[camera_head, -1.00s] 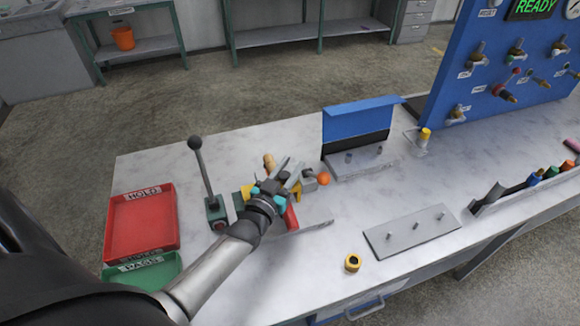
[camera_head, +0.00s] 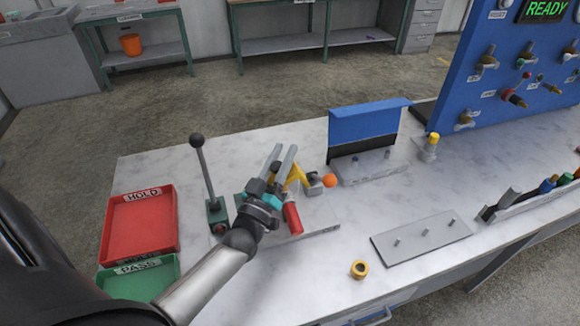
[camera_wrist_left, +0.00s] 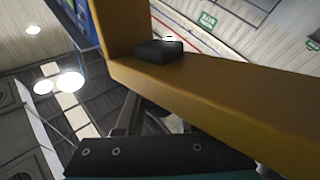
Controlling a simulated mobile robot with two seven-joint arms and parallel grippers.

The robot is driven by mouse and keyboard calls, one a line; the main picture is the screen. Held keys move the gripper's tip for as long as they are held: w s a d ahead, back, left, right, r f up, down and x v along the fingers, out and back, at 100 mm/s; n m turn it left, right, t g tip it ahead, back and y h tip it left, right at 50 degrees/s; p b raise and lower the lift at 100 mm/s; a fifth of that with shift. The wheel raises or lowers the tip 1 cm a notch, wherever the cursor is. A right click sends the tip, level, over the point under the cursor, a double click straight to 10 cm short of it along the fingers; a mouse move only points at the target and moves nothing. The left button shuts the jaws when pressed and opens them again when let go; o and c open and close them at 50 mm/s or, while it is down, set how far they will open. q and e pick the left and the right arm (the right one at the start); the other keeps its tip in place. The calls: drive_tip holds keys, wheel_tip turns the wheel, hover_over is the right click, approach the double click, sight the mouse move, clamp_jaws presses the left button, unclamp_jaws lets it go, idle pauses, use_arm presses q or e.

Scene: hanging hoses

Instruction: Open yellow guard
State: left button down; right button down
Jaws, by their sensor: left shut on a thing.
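The yellow guard (camera_head: 298,174) stands raised and tilted above a grey base plate (camera_head: 322,222) on the bench, partly hidden behind my gripper. My left gripper (camera_head: 283,151) is at the guard, its grey fingers pointing up and away, and is shut on it. In the left wrist view the guard's yellow frame (camera_wrist_left: 215,95) fills much of the picture, with a dark block (camera_wrist_left: 160,50) against it. The contact between fingers and guard is hard to see. A red handle (camera_head: 292,218) and an orange ball (camera_head: 330,180) sit close by. My right gripper is out of view.
A black-knobbed lever (camera_head: 204,175) stands just left of my gripper. Red (camera_head: 143,225) and green (camera_head: 145,275) trays lie further left. A blue-topped fixture (camera_head: 365,122) stands behind right.

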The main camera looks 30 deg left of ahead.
use_arm(q)
drive_tip(key=s+a+r+n+g+y+b, duration=0.1)
drive_tip(key=s+a+n+y+b, duration=0.2)
drive_tip(key=n+y, duration=0.4)
drive_tip(key=s+a+r+n+y+b, duration=0.2)
drive_tip(key=s+a+n+y+b, duration=0.2)
drive_tip(key=n+y, duration=0.4)
drive_tip(key=shift+s+r+n+g+b, duration=0.25)
drive_tip(key=shift+s+n+g+b, duration=0.3)
drive_tip(key=shift+n, duration=1.65)
drive_tip(key=shift+s+y, duration=0.1)
drive_tip(key=shift+y, duration=0.3)
drive_tip(key=c, duration=0.5)
unclamp_jaws()
drive_tip(key=shift+c, duration=0.2)
drive_tip(key=b+v, duration=0.2)
drive_tip(key=v, duration=1)
drive_tip(key=shift+s, duration=0.1)
